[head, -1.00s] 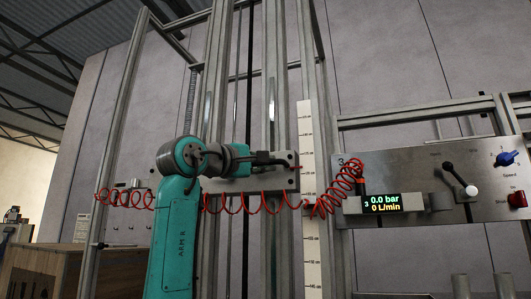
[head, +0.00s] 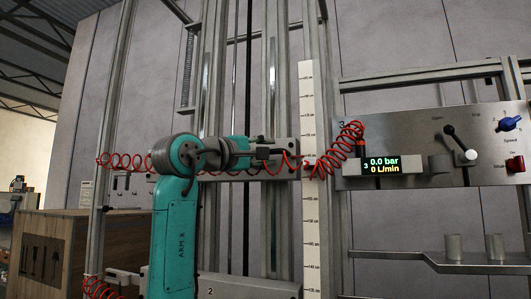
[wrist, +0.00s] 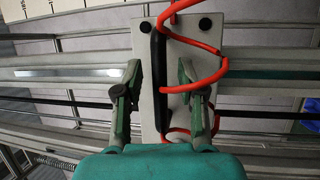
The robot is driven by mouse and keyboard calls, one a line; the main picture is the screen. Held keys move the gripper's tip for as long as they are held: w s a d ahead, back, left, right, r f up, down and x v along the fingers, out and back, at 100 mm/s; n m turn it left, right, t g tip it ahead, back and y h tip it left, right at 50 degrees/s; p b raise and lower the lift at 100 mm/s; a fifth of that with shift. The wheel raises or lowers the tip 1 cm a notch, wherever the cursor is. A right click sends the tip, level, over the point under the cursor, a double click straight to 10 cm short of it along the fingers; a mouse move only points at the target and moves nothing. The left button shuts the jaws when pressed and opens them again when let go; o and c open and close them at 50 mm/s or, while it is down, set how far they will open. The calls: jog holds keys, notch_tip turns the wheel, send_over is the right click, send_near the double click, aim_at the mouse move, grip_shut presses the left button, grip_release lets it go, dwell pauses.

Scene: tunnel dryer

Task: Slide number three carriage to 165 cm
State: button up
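Carriage number three looks to be the grey plate (head: 291,147) on the vertical rails, with a black bar handle; the wrist view shows the plate (wrist: 147,112) and the handle (wrist: 160,85) closely. A red coiled hose (wrist: 205,85) hangs across the plate. My gripper (head: 270,153) is at the handle. In the wrist view my gripper (wrist: 160,80) has one finger either side of the handle, with gaps showing, so it is open around it. The white scale (head: 310,210) stands just right of the plate; its numbers are too small to read surely there.
A control panel (head: 400,140) marked 3 is at right, with a display (head: 382,165) reading 0.0 bar, 0 L/min, a lever (head: 458,143) and a blue knob (head: 508,124). Another carriage (head: 240,288) marked 2 is below. A wooden crate (head: 45,250) stands lower left.

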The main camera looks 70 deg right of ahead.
jog(key=v, duration=1.2)
jog(key=shift+w, duration=0.1)
dwell(0.4)
